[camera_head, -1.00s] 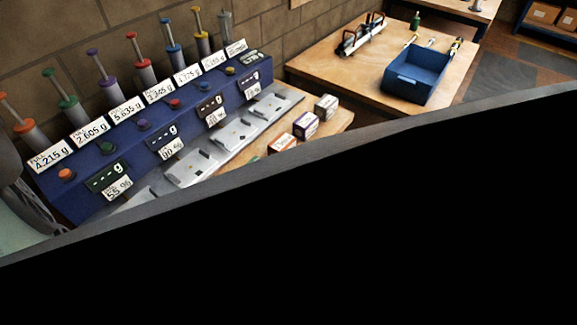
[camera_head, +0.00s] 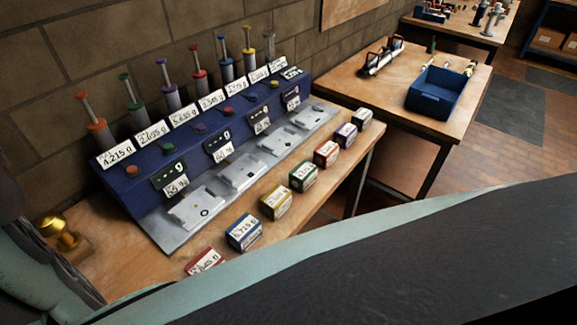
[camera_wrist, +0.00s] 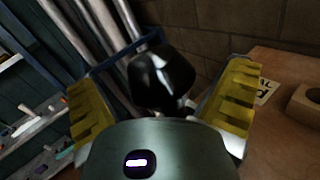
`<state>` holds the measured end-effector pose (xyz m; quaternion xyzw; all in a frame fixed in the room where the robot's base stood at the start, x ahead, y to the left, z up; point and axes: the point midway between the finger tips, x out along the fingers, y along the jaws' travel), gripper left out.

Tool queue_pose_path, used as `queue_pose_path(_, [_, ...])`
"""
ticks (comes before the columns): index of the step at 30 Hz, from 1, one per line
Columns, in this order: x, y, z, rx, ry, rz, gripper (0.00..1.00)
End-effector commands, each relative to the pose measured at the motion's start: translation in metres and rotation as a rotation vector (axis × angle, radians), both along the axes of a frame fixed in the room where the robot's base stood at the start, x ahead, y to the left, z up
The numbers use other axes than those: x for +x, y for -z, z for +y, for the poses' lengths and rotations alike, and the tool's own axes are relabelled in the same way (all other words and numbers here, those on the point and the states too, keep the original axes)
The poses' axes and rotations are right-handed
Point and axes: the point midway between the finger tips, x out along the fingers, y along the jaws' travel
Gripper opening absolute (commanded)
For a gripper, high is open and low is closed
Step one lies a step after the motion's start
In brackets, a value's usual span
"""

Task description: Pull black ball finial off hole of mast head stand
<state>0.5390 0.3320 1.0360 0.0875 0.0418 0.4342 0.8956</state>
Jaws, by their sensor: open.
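In the wrist view, a glossy black rounded thing, which looks like the black ball finial (camera_wrist: 160,72), shows between the two yellow-padded fingers of my gripper (camera_wrist: 163,88). The fingers are apart, one on each side of it, with a visible gap on both sides. How far it sits in depth from the fingertips I cannot tell. Its lower part is hidden behind my gripper's body, so the hole and the mast head stand cannot be made out. The head view does not clearly show the finial or my fingers.
A blue dispenser console (camera_head: 140,192) with several plungers stands on a wooden bench against the brick wall. Small labelled boxes (camera_head: 276,202) line its front. A brass knob (camera_head: 62,238) is at left. A second table holds a blue bin (camera_head: 436,92). My arm covers the foreground.

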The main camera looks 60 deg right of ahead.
Motion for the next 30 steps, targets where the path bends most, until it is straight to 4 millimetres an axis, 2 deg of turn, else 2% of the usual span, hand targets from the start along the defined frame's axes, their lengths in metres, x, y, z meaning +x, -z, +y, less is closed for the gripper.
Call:
queue_pose_path(10, [0.0010,0.0001,-0.0004,0.000,0.000,0.000,0.98])
queue_pose_path(30, [0.0011,0.0000,-0.0005,-0.001,0.000,-0.001,0.29])
